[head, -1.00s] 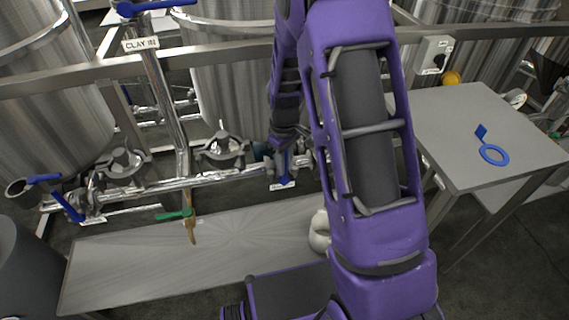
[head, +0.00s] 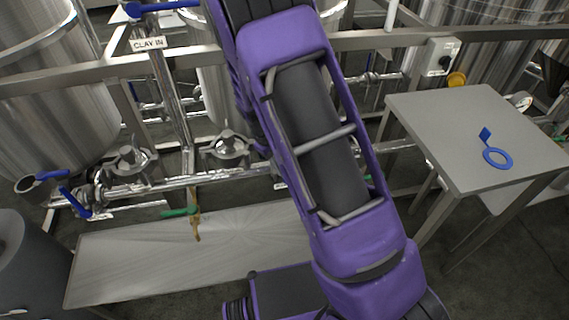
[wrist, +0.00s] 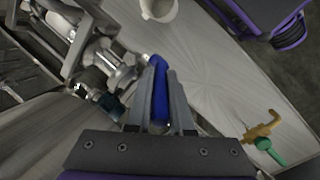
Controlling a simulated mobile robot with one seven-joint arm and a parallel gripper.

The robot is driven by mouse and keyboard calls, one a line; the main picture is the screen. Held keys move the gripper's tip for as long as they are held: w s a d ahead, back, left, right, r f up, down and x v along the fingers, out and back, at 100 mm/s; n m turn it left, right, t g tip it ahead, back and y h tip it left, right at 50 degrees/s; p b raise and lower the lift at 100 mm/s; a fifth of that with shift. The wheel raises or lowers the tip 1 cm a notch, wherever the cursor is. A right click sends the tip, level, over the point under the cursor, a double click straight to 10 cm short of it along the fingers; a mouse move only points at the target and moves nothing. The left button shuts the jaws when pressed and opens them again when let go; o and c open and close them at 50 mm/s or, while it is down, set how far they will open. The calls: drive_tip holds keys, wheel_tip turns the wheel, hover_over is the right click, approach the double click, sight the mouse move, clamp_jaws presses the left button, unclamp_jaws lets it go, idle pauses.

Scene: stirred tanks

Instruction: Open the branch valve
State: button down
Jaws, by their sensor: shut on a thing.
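In the wrist view my gripper (wrist: 160,74) is shut on a blue valve handle (wrist: 159,90), which lies between its two fingers. The handle's far end shows just beyond the fingertips. Metal pipe fittings (wrist: 118,65) lie to the left of the fingers. In the head view my purple arm hides the gripper and the held handle. I cannot read a label that names the branch valve. Other blue-handled valves show there: one at the lower left (head: 74,203), and a blue lever (head: 160,6) above the CLAY IN sign (head: 148,43).
A green-handled brass tap (head: 182,211) hangs over a low metal bench (head: 130,265); it also shows in the wrist view (wrist: 264,142). A white mug (wrist: 160,8) stands on the bench. Steel tanks stand behind.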

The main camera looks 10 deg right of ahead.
drive_tip(key=c, duration=0.8)
unclamp_jaws()
drive_tip(key=p+v, duration=0.2)
drive_tip(key=v, duration=1.5)
drive_tip(key=shift+r+p, duration=0.25)
drive_tip(key=shift+p, duration=0.15)
